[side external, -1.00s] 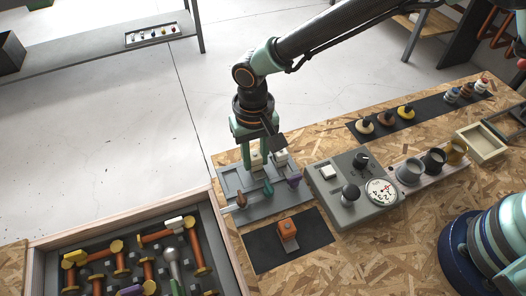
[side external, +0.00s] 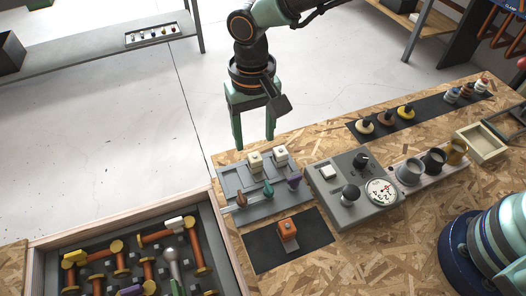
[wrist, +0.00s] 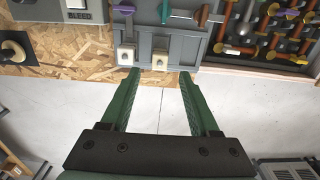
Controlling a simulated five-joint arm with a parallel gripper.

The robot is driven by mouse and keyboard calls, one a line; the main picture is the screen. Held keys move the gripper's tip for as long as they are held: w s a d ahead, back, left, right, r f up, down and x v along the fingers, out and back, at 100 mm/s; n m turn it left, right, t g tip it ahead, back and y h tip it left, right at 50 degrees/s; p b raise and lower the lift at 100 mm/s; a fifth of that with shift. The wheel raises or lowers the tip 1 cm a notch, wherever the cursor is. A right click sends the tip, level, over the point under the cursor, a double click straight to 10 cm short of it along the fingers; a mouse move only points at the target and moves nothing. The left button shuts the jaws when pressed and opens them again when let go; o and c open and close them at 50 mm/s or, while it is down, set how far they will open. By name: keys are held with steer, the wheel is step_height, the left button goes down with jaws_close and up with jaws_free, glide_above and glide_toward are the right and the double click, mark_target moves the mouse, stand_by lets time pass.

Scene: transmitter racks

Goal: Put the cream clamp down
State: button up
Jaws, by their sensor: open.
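The cream clamp (side external: 255,162) stands on the back edge of the grey rack (side external: 231,176). A paler, whitish clamp (side external: 281,153) stands beside it on the right. In the wrist view the cream clamp (wrist: 160,61) is beyond my fingertips, about midway between them, and the whitish one (wrist: 127,56) is to its left. My gripper (side external: 254,145) is open and empty, raised above and behind the rack, clear of both clamps. It also shows in the wrist view (wrist: 159,74) with its green fingers apart.
Brown, teal and purple (side external: 294,182) handled pieces stand along the rack's front. A grey control box (side external: 348,205) with a dial is to the right. A tray of spools (side external: 43,246) is at the lower left.

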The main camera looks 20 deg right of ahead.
mark_target(255, 157)
steer(key=d+r+t+y, duration=0.1)
steer(key=d+r+t, duration=0.1)
steer(key=d+r, duration=1.4)
steer(key=s+d+t+h, duration=0.1)
steer(key=s+d+t, duration=0.2)
steer(key=s+d, duration=0.4)
steer(key=d, duration=0.9)
steer(key=shift+s+d+f+t, duration=0.2)
steer(key=shift+f+t, duration=0.1)
